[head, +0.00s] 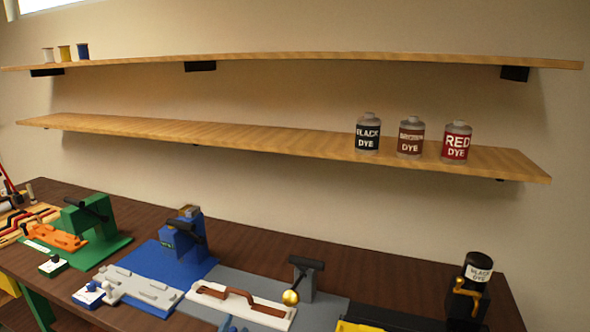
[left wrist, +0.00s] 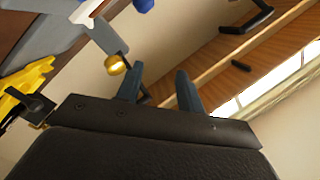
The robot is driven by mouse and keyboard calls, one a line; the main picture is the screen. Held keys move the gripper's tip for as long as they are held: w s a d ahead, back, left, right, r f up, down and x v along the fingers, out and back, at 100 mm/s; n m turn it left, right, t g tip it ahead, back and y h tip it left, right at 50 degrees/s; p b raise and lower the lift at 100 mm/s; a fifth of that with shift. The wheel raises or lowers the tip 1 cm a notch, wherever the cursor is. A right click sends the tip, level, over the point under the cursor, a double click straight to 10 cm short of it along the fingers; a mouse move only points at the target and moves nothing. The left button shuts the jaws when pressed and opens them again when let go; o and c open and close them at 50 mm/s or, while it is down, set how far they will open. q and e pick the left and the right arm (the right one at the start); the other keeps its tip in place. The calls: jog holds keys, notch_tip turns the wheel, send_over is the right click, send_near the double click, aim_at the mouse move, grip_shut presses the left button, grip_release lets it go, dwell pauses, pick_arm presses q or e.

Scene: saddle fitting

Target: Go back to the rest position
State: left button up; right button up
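My left gripper (left wrist: 157,80) shows in the left wrist view. Its two dark blue-grey fingers stand apart with nothing between them. Beyond the fingers are the wall and a wooden shelf (left wrist: 212,62), seen at a steep tilt. A lever with a gold ball (left wrist: 115,65) shows just left of the fingers, apart from them as far as I can see. I cannot make out my left gripper clearly in the head view. My right gripper is in neither view.
The dark workbench (head: 345,265) carries a green press (head: 90,215), a blue press (head: 183,235), a grey fixture with a gold-ball lever (head: 303,280) and a black dye holder (head: 470,285). Black (head: 367,135), brown (head: 410,138) and red (head: 456,143) dye cans stand on the lower shelf (head: 225,135).

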pick_arm(q)
jog(key=s+a+f+n+g+y, duration=0.1)
jog(key=s+a+f+n+g, duration=0.25)
jog(key=s+f, duration=0.3)
jog(key=s+a+f+n+g+y, duration=0.1)
jog(key=s+a+f+n+g, duration=0.15)
jog(key=s+f+g, duration=0.35)
jog(key=s+a+f+n+g, duration=0.1)
jog(key=s+f+n+g, duration=0.35)
jog(key=s, duration=0.95)
notch_tip(320, 180, down, 28)
jog(key=w+d+m+g, duration=0.1)
jog(key=m, duration=0.1)
jog(key=s+f, duration=0.3)
jog(key=f, duration=0.7)
jog(key=s+d+f+g, duration=0.1)
jog(key=s+f, duration=0.3)
jog(key=f, duration=0.7)
jog(key=shift+s+h, duration=0.15)
jog(key=shift+h, duration=0.25)
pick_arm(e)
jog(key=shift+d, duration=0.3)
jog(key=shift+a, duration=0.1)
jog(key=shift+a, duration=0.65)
